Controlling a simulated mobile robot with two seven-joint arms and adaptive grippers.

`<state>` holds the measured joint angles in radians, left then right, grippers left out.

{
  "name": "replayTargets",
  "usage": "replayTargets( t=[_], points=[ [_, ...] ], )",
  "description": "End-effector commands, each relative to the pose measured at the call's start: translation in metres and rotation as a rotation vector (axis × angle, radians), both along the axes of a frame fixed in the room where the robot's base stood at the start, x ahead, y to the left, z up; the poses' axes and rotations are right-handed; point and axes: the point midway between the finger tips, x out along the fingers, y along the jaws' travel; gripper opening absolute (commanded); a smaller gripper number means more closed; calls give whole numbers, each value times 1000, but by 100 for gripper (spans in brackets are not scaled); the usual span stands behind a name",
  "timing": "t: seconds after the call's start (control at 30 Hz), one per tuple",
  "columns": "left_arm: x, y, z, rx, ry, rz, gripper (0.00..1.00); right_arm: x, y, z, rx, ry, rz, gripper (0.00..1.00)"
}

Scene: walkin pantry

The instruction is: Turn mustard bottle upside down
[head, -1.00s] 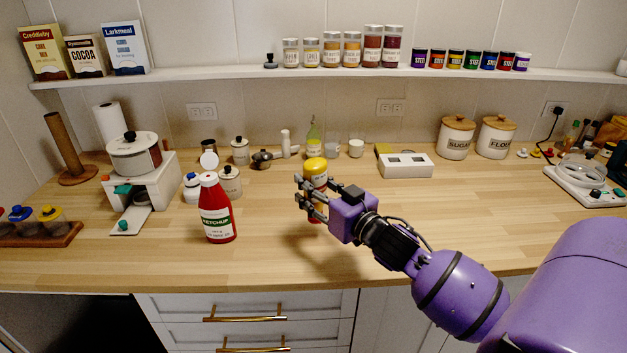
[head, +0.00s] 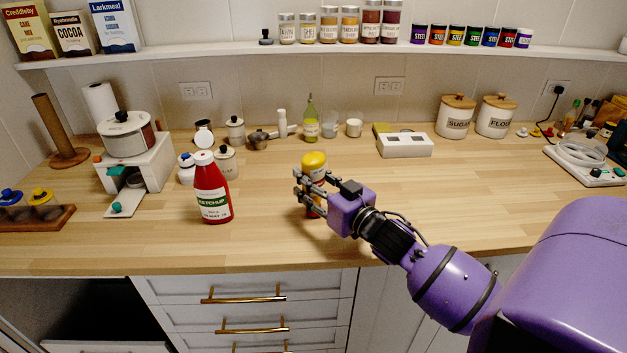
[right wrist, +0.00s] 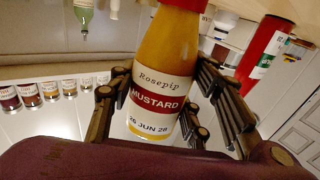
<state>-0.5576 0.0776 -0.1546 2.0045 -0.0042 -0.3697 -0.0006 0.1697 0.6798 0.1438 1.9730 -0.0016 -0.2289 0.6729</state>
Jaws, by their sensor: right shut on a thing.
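The mustard bottle (head: 313,160) is in my right gripper (head: 309,190) near the middle of the counter. A rounded yellow end points up above the fingers. In the right wrist view, the mustard bottle (right wrist: 163,75) has yellow sides and a white and red label that reads right way up, while the background is upside down, so the bottle is held base up. The fingers of my right gripper (right wrist: 165,100) close around it from both sides. Its lower end is mostly hidden behind the fingers, close to the counter; I cannot tell whether it touches. My left gripper is not in view.
A red ketchup bottle (head: 211,188) stands upright to the left. A white stand with a pot (head: 126,140) is farther left. Small jars, a green bottle (head: 311,120) and a white box (head: 404,145) line the back. The wooden counter (head: 270,235) is clear around the gripper.

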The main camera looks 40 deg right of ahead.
Motion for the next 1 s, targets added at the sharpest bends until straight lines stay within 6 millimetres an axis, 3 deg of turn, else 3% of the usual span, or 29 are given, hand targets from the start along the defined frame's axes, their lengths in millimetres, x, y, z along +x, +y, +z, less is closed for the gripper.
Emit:
replayTargets(
  t=[0.47, 0.93, 0.97, 1.0],
  points=[
    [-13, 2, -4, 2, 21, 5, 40, 0, 0, -4, 0, -2, 1, 10],
    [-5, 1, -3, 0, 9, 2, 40, 0, 0, -7, 0, -2, 1, 10],
    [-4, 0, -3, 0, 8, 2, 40, 0, 0, -7, 0, -2, 1, 46],
    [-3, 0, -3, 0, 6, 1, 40, 0, 0, -7, 0, -2, 1, 51]
  ],
)
